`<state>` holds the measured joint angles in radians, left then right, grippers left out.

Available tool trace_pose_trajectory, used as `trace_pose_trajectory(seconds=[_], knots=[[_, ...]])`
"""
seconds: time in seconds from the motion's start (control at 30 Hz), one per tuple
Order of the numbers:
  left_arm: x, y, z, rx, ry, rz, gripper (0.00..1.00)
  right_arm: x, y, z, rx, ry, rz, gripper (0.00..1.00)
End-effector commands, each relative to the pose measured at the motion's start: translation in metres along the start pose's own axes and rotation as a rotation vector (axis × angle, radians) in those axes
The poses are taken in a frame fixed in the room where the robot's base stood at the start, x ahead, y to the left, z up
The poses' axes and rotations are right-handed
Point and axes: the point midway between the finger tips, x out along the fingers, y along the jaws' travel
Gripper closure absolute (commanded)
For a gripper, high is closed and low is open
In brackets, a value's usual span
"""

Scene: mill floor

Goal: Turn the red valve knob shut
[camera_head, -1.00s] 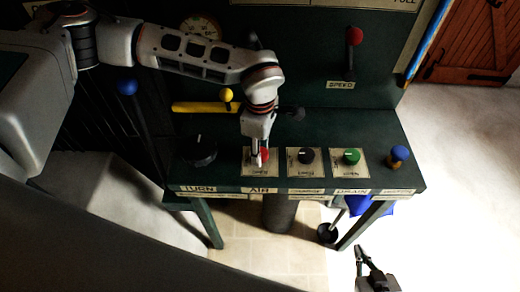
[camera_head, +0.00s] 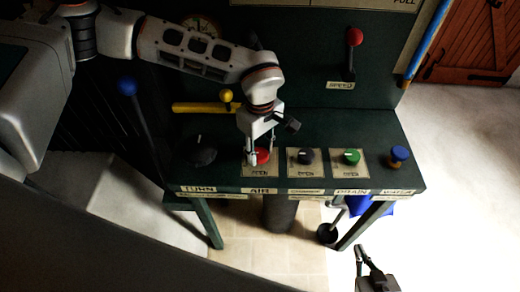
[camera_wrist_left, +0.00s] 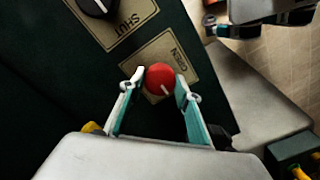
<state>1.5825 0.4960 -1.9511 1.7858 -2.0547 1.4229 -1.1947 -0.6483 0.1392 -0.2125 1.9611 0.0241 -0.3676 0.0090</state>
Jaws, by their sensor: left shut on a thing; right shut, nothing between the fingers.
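The red valve knob (camera_head: 263,156) sits on a tan plate above the AIR label on the dark green bench. It also shows in the left wrist view (camera_wrist_left: 159,78), with a short white mark on its top and the word OPEN on the plate beside it. My left gripper (camera_head: 258,159) points down over the knob, one finger on each side, shut on it. The finger nearest the head camera hides a little of the knob's left side. My right gripper (camera_head: 362,260) is shut and empty, low at the right, in front of the bench.
A black knob (camera_head: 305,156), a green knob (camera_head: 352,156) and a blue knob (camera_head: 399,153) stand to the right. A dark knob (camera_head: 201,152) is to the left. A yellow bar (camera_head: 205,107) and a red-topped lever (camera_head: 354,37) are behind. Bright floor at the right is clear.

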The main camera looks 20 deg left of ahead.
Motion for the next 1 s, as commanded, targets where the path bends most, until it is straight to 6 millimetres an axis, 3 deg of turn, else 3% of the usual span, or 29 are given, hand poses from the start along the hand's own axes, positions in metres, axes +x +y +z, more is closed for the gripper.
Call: trace_pose_trajectory(seconds=[0.27, 0.3, 0.37, 0.77, 1.0], knots=[[-0.002, 0.001, 0.0, 0.004, 0.0, 0.004, 0.89, 0.0, 0.0, 0.0, 0.0, 0.0, 0.0, 1.0], [-0.001, 0.001, 0.0, 0.004, 0.0, 0.004, 0.65, 0.0, 0.0, 0.0, 0.0, 0.0, 0.0, 1.0], [-0.001, 0.001, 0.0, 0.004, 0.0, 0.004, 0.51, 0.0, 0.0, 0.0, 0.0, 0.0, 0.0, 1.0], [-0.004, 0.001, 0.0, 0.001, 0.001, 0.002, 0.51, -0.001, 0.001, 0.001, -0.004, -0.002, 0.001, 1.0], [-0.039, 0.002, -0.001, 0.001, 0.002, 0.006, 0.51, 0.0, 0.001, 0.0, -0.002, 0.0, 0.0, 1.0]])
